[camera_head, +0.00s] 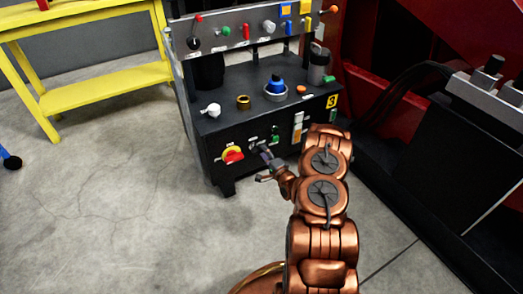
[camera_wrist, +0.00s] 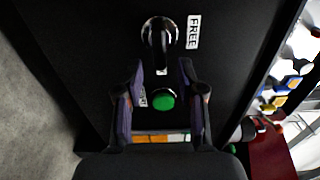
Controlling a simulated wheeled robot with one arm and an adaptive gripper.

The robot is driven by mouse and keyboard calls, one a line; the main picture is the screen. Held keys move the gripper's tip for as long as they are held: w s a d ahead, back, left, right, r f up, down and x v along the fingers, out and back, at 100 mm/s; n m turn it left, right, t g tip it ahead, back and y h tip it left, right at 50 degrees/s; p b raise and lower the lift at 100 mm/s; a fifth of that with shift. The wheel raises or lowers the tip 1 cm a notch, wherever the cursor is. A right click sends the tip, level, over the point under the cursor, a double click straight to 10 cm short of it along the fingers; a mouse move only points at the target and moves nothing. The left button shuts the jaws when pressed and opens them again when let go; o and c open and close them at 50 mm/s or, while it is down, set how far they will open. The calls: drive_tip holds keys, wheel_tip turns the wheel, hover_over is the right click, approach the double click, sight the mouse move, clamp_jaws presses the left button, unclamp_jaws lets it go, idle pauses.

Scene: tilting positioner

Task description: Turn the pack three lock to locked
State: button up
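The black cabinet (camera_head: 208,145), marked with a yellow 3 label (camera_head: 331,101), stands ahead in the head view. In the wrist view, a dark, shiny lock knob (camera_wrist: 158,36) sits on its black front panel. A white FREE label (camera_wrist: 193,32) is beside it, and its white mark points toward my gripper, not at FREE. Another small label (camera_wrist: 142,98) is partly hidden by the left finger. My gripper (camera_wrist: 161,66) is open, with its fingertips just short of the knob and nothing visibly held. In the head view my gripper (camera_head: 264,152) covers the knob.
A green button (camera_wrist: 162,100) shows between my fingers. A red rotary switch on yellow (camera_head: 232,156) is left of my gripper in the head view. Several knobs and levers crowd the cabinet's top.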

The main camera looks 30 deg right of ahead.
drive_tip(key=s, duration=0.8)
drive_tip(key=shift+s+a, duration=0.4)
drive_tip(key=shift+r, duration=0.1)
